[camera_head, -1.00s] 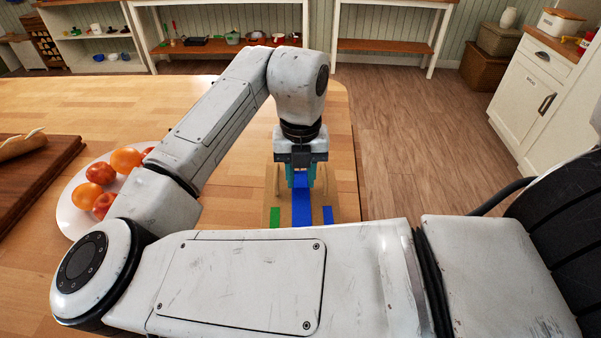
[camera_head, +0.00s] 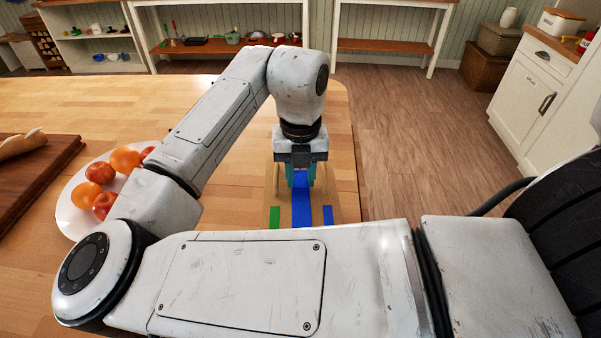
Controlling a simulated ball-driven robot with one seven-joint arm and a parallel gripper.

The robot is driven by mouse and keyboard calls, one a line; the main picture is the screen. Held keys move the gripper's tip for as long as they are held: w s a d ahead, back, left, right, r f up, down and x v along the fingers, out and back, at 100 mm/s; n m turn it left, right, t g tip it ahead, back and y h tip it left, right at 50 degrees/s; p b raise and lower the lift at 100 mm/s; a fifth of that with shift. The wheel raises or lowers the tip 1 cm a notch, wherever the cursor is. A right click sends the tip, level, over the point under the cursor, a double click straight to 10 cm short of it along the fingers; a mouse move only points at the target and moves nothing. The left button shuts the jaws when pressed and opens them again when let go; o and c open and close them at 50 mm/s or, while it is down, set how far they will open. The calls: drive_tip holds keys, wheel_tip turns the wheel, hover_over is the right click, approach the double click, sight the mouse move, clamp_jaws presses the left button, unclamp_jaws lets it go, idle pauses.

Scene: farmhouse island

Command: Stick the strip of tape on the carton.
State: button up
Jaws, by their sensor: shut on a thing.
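My gripper (camera_head: 300,180) points down at the table's right part, its teal fingers shut on a wide blue strip of tape (camera_head: 301,210). The strip runs from between the fingers toward me, over the tan carton (camera_head: 286,214). A short green strip (camera_head: 275,217) shows left of the tape and a narrow blue strip (camera_head: 328,215) to its right. The near part of the carton is hidden behind my arm. I cannot tell whether the tape touches the carton.
A white plate (camera_head: 67,212) of red and orange fruit stands left of my arm on the wooden table (camera_head: 60,105). A dark cutting board (camera_head: 40,165) with bread lies at the far left. The table's right edge is close to the carton, with floor beyond.

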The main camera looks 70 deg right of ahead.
drive_tip(key=shift+f, duration=0.1)
drive_tip(key=o, duration=1)
drive_tip(key=shift+c, duration=0.2)
drive_tip(key=shift+r, duration=0.2)
drive_tip(key=shift+r+p, duration=2.25)
drive_tip(key=shift+r, duration=0.65)
